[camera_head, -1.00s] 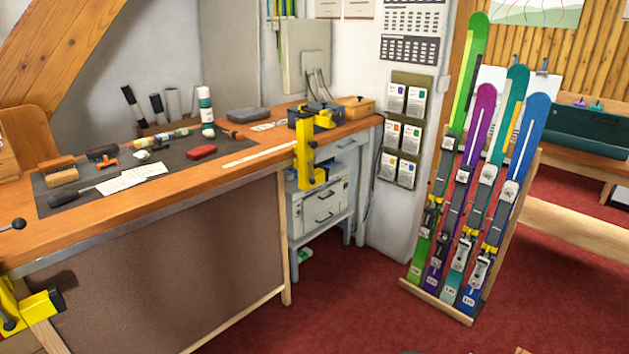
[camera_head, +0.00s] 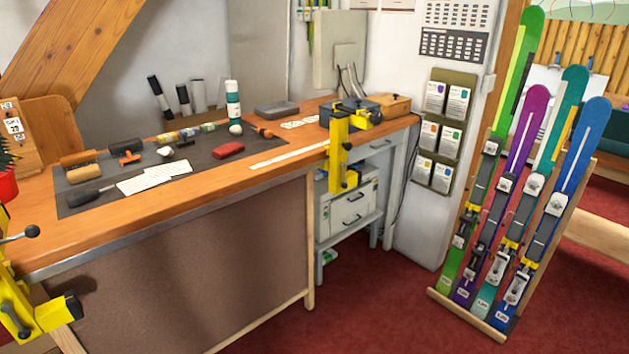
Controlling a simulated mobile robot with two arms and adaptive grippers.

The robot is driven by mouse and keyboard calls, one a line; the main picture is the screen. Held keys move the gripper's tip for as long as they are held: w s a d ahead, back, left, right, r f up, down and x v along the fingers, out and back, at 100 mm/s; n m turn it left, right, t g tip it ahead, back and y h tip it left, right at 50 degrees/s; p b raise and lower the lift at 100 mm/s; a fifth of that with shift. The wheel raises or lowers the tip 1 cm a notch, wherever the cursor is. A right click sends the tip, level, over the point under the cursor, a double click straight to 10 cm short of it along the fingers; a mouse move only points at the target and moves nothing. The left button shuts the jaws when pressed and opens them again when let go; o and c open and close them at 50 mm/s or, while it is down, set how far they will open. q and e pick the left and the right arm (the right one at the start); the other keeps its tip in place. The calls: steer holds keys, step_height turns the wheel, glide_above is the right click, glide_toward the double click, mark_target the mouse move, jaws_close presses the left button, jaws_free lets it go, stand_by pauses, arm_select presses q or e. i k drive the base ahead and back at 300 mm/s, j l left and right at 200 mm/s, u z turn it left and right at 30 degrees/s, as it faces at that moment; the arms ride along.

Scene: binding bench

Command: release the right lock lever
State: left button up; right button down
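Two yellow bench clamps are fixed along the front edge of the wooden bench (camera_head: 150,218). The right clamp (camera_head: 339,152) stands upright at the bench's far right end, with dark parts near its top and foot. Its lock lever is too small to tell apart, so I cannot see its position. The left clamp (camera_head: 42,312) is cut off at the left edge of the picture. Neither of my grippers is in view.
A dark mat (camera_head: 90,203) on the bench holds brushes, papers and a red block (camera_head: 228,150). A rack of upright skis (camera_head: 520,190) stands on the right. Red carpet (camera_head: 370,310) lies free before the bench and rack.

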mark_target(344, 185)
steer(key=i+j+u, duration=0.1)
steer(key=i+u, duration=0.2)
steer(key=i, duration=0.3)
steer(key=i+u, duration=0.3)
steer(key=i, duration=0.35)
